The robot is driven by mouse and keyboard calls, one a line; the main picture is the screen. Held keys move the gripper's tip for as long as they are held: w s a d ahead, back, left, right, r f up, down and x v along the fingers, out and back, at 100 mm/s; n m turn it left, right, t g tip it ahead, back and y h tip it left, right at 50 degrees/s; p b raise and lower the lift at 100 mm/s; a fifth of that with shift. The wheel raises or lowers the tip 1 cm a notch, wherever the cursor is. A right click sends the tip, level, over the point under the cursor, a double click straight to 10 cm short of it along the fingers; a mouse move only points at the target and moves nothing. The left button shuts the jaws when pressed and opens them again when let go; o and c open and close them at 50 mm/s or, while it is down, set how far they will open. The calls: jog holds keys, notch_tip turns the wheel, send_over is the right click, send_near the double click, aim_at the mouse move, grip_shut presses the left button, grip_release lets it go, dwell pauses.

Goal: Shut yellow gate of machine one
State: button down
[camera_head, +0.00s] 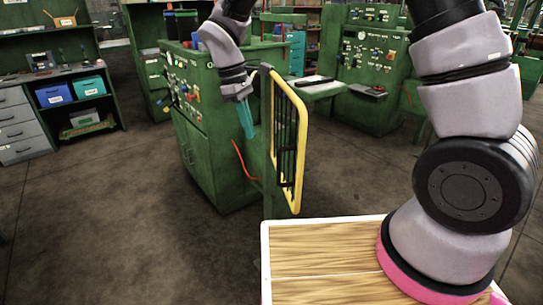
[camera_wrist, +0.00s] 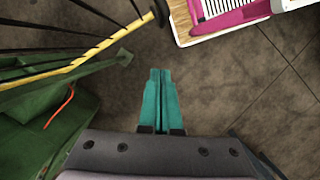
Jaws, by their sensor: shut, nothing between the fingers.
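The yellow gate (camera_head: 301,165), a yellow frame with black bars, stands upright beside the green machine (camera_head: 205,165) and sticks out towards me, seen at a steep angle. My gripper (camera_head: 246,133) is just left of the gate in the head view, pointing down, its teal fingers shut and empty. In the wrist view my gripper (camera_wrist: 160,72) points at bare floor. The yellow gate (camera_wrist: 80,63) crosses the upper left there, with a visible gap to the fingertips. I cannot tell which machine carries which number.
My wood-topped base (camera_head: 320,260) is at the front; its corner shows in the wrist view. A red cable (camera_head: 240,160) hangs by the machine. A second green machine (camera_head: 370,75) stands behind right. Shelves with bins (camera_head: 70,95) are left. Floor (camera_head: 130,220) is clear at front left.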

jog(key=s+d+f, duration=0.2)
jog(key=d+f, duration=0.3)
jog(key=f, duration=0.2)
jog(key=shift+s+d+f, duration=0.15)
jog(key=shift+s, duration=0.05)
jog(key=shift+d, duration=0.1)
